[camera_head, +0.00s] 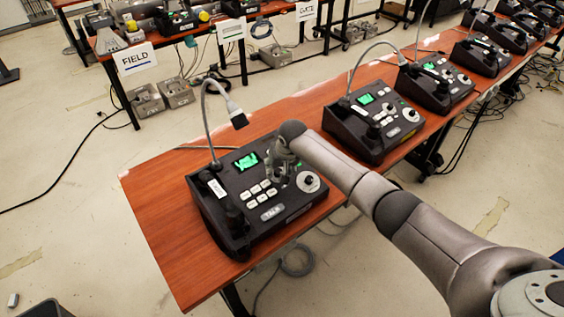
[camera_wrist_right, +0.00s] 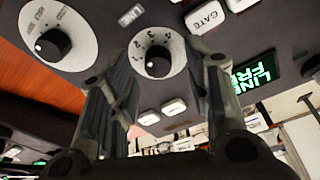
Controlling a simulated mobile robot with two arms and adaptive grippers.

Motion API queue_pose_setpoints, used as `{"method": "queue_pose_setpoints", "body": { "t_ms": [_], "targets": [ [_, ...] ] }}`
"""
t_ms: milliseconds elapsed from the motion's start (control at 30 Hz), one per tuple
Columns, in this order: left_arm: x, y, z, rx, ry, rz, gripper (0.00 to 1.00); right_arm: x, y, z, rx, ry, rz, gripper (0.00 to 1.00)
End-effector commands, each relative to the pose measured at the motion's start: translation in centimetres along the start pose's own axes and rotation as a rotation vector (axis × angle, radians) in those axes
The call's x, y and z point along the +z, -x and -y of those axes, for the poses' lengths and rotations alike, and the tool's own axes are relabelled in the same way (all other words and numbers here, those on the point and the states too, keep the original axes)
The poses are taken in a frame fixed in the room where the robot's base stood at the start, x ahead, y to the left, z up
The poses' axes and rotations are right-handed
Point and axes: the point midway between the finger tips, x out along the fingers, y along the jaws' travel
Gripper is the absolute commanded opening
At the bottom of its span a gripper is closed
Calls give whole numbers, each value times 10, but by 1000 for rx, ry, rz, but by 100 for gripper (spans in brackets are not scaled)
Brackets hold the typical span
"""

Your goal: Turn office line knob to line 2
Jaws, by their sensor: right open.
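The nearest black paging phone (camera_head: 235,215) sits on the front part of the wooden table, with a lit green screen (camera_head: 246,161), white buttons and a handset at its left side. My right gripper (camera_head: 282,172) is over its panel. In the right wrist view, a small black knob (camera_wrist_right: 158,62) on a white dial with numbers shows between the two open fingers of the gripper (camera_wrist_right: 156,80), apart from both as far as I can tell. Its pointer direction is too small to read surely. In the head view my gripper hides this knob. My left gripper is not in view.
A larger dial knob (camera_wrist_right: 52,43) is beside the numbered one; it also shows in the head view (camera_head: 308,182). A gooseneck microphone (camera_head: 237,117) rises behind the phone. More phones (camera_head: 372,128) stand along the table to the right. White buttons (camera_wrist_right: 174,107) lie close to the fingers.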

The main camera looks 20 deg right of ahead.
Motion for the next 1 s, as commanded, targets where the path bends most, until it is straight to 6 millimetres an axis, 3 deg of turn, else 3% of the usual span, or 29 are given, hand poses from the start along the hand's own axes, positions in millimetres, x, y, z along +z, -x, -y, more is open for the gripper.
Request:
{"method": "queue_pose_setpoints", "body": {
  "t_ms": [500,1000],
  "targets": [
    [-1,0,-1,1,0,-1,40,-1,60,-2,2,-1,-4,45],
    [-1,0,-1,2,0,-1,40,-1,66,-2,3,-2,-3,45]
  ]
}}
